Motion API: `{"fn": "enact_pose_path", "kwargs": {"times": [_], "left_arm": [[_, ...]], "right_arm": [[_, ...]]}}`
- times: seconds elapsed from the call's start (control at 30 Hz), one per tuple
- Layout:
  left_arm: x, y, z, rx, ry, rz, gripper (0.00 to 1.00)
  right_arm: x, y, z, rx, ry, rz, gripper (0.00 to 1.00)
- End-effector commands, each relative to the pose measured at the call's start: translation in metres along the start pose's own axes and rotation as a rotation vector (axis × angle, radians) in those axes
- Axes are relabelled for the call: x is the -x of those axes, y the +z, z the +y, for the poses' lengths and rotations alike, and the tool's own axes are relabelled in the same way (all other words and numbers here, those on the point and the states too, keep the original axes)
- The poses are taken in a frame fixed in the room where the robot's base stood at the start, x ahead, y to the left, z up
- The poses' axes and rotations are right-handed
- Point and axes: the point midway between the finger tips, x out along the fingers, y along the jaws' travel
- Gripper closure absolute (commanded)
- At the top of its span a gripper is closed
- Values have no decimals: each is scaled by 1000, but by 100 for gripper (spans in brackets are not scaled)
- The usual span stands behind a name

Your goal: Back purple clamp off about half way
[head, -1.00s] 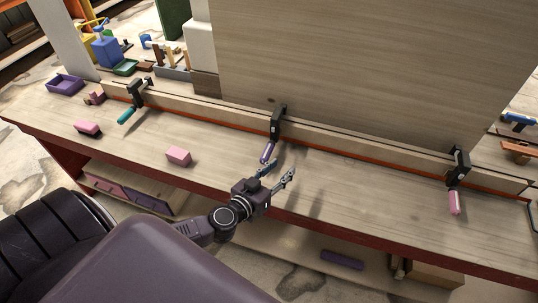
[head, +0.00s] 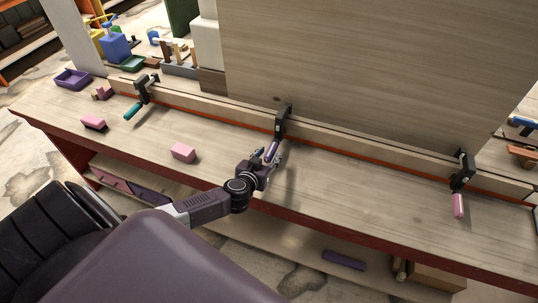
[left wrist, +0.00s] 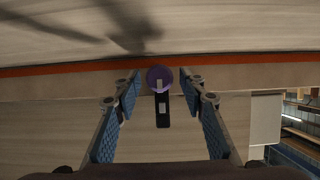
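The purple-handled clamp (head: 282,120) is on the long wooden strip at the middle of the bench, its purple handle (head: 271,150) pointing toward me. My left gripper (head: 275,157) is around the lower end of that handle. In the left wrist view, the round purple handle end (left wrist: 159,77) sits between my open fingers (left wrist: 160,92), with a gap on both sides. The clamp's dark body (left wrist: 162,112) shows beyond it. My right gripper is not in view.
A teal-handled clamp (head: 143,90) is to the left and a pink-handled clamp (head: 462,178) to the right on the same strip. A tall wooden panel (head: 380,70) stands behind. Pink blocks (head: 183,153) lie on the bench's left part.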

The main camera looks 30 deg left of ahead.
Motion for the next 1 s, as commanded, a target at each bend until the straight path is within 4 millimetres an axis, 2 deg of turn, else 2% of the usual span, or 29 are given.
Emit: {"fn": "enact_pose_path", "kwargs": {"times": [0.27, 0.63, 1.0], "left_arm": [[-2, 0, 0, 1, 1, 0, 62], [-2, 0, 0, 1, 1, 0, 100], [-2, -1, -1, 46, 20, -1, 100]], "right_arm": [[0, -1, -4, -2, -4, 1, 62], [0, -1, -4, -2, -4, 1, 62], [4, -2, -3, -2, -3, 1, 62]]}}
